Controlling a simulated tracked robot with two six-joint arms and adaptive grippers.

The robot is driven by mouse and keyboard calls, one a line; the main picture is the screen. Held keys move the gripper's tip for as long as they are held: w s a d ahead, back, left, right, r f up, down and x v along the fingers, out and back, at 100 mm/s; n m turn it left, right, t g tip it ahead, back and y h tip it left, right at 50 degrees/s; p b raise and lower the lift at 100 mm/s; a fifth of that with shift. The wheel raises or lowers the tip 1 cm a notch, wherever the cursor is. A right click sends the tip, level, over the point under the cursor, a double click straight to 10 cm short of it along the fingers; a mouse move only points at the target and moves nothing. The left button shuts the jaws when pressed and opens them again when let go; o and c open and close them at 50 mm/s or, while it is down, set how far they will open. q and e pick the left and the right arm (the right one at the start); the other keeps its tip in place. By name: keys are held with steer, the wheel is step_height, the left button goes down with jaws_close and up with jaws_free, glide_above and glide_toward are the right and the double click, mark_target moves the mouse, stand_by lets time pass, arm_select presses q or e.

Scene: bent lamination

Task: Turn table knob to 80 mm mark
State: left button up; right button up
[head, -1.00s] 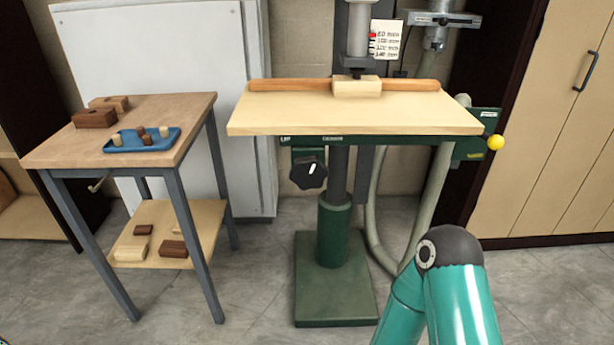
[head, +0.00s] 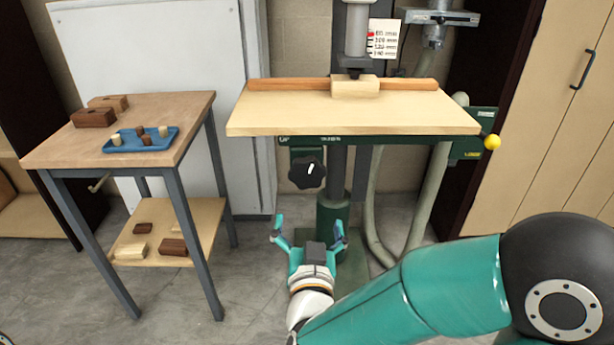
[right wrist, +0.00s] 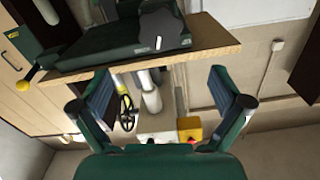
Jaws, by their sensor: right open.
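The black table knob (head: 307,172) with a white pointer line sits under the front edge of the drill press table (head: 350,118), left of the column. It also shows in the right wrist view (right wrist: 160,30), beyond the fingers near the top. A card with mm marks (head: 383,39) and a red pointer is beside the upper column; its lettering is too small to read surely. My right gripper (head: 308,226) is open and empty, below the knob and apart from it. Its two fingers also show in the right wrist view (right wrist: 160,95). My left gripper is not in view.
A wooden block (head: 354,87) and a long wooden fence (head: 290,84) are on the table. A yellow ball handle (head: 492,142) sticks out at its right. A side table (head: 60,155) with a blue tray (head: 112,148) stands at left. A grey hose (head: 428,195) hangs right of the column.

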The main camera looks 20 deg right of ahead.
mark_target(307, 179)
steer(key=x, duration=1.5)
steer(key=shift+w+f+p, duration=0.1)
steer(key=shift+f+p, duration=0.05)
steer(key=shift+p, duration=0.2)
steer(key=c, duration=0.9)
steer(key=n, duration=0.4)
steer(key=shift+d+p, duration=0.1)
steer(key=shift+p, duration=0.25)
steer(key=shift+f, duration=0.1)
steer(key=o, duration=0.9)
